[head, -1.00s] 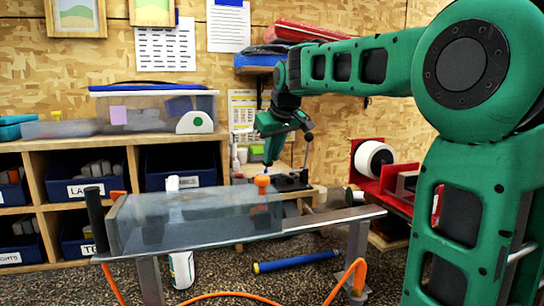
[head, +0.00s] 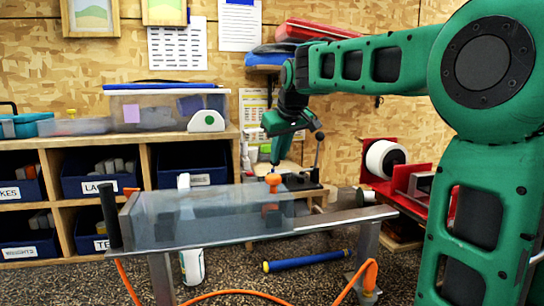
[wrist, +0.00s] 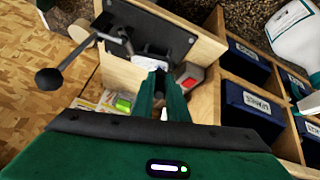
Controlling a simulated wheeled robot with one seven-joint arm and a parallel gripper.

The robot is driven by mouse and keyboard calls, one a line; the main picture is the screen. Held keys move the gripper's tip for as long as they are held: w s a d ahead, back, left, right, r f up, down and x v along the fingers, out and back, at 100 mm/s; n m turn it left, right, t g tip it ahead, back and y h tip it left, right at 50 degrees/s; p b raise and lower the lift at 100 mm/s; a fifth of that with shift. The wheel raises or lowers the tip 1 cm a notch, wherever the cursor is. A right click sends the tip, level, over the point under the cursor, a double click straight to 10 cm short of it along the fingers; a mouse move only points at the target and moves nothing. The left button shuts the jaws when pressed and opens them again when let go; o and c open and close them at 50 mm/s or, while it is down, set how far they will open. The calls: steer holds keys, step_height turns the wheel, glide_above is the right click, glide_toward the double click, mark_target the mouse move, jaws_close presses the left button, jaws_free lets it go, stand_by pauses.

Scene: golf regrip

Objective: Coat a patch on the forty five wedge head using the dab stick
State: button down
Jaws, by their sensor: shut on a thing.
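My gripper (head: 276,148) is at the end of my outstretched arm, pointing down behind the glass-sided tank, just above an orange knob-like piece (head: 272,180). Its fingers also show in the wrist view (wrist: 162,95), close together. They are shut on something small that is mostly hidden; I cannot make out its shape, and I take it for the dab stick. A pale, shiny piece (wrist: 148,62) lies beyond the fingertips, at the edge of a dark plate. I cannot tell whether it is the wedge head, or whether anything touches it.
The glass-sided tank (head: 165,222) stands on a metal bench in front. A dark clamp plate with a ball-ended lever (wrist: 50,78) is close to my gripper. A grey block with a red top (wrist: 189,77) is beside the fingers. Blue bins (wrist: 248,108) fill the shelf nearby.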

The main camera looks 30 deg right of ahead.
steer(key=shift+s+d+f, duration=0.1)
steer(key=shift+s+d, duration=0.1)
steer(key=shift+d, duration=0.7)
step_height(320, 180, up, 6)
stand_by(0.3)
step_height(320, 180, up, 3)
steer(key=shift+r, duration=0.1)
stand_by(0.6)
stand_by(0.6)
